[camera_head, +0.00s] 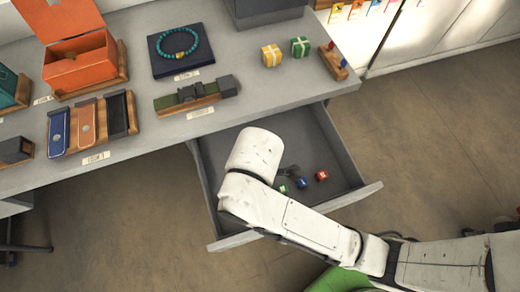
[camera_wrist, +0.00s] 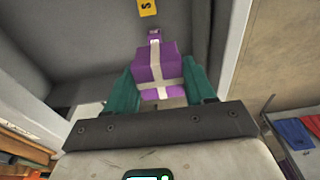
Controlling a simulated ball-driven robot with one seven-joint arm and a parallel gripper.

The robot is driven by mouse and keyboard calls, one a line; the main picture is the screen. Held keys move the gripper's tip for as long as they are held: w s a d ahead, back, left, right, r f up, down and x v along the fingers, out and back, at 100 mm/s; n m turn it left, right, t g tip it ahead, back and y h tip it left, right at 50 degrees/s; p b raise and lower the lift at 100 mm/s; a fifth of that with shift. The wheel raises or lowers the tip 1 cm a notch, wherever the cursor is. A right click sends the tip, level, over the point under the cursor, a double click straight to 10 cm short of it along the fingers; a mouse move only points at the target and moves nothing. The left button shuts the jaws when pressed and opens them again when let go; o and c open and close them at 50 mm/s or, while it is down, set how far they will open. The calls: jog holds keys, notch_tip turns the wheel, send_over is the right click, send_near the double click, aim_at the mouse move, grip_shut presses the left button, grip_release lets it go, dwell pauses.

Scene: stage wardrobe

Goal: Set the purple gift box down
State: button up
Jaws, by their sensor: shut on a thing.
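The purple gift box (camera_wrist: 155,66) with a pale ribbon and small bow is in the wrist view. It sits between the two teal fingers of my gripper (camera_wrist: 160,80), which is shut on it. Whether its underside touches anything cannot be told. In the head view my white arm reaches over the open grey drawer (camera_head: 345,165) and hides most of the gripper. The purple box cannot be made out there.
Small green (camera_head: 282,188), blue (camera_head: 302,183) and red (camera_head: 321,175) blocks lie in the drawer. On the grey counter (camera_head: 240,60) above stand yellow (camera_head: 271,55) and green (camera_head: 300,46) gift boxes, a bracelet display (camera_head: 180,48) and an orange box (camera_head: 80,65).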

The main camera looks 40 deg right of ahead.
jog(key=w+d+f, duration=0.4)
jog(key=w+d+f+p, duration=0.1)
jog(key=w+d+f, duration=0.3)
jog(key=d, duration=0.1)
jog(key=shift+w+d+f, duration=0.1)
jog(key=shift+f, duration=0.25)
jog(key=shift+w+d+f, duration=0.1)
jog(key=shift+d+f, duration=0.05)
jog(key=shift+f, duration=0.05)
jog(key=shift+w+d+f, duration=0.1)
jog(key=shift+f, duration=1.6)
jog(key=shift+f, duration=0.15)
jog(key=o, duration=1)
